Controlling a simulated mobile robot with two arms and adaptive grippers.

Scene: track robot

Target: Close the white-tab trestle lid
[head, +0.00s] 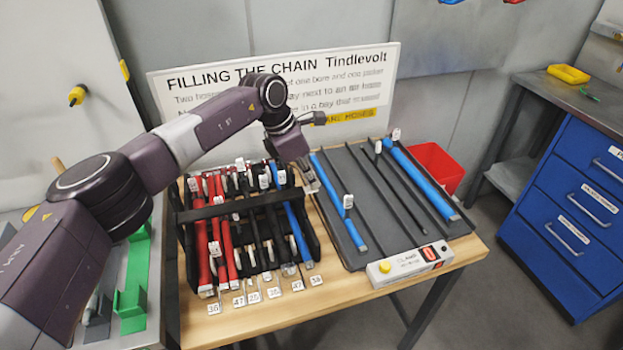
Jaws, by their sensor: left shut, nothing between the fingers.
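A black slotted rack (262,205) stands on the left half of a wooden table (335,292). It holds red hoses (203,240) on its left and a blue hose (297,228) on its right. Several small white tabs (264,181) stand up along it. I cannot tell which part is the white-tab lid, or whether it is open. My left gripper (311,184) is shut and empty, pointing down at the rack's back right corner, by the gap before the grey tray. Whether it touches anything is unclear. My left arm covers part of the view. My right gripper is not in view.
A dark grey ribbed tray (385,205) with blue hoses (420,180) lies on the right, with a control box (410,264) in front. A sign (350,85) stands behind. A red bin (438,166) and blue drawers (572,215) are further right.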

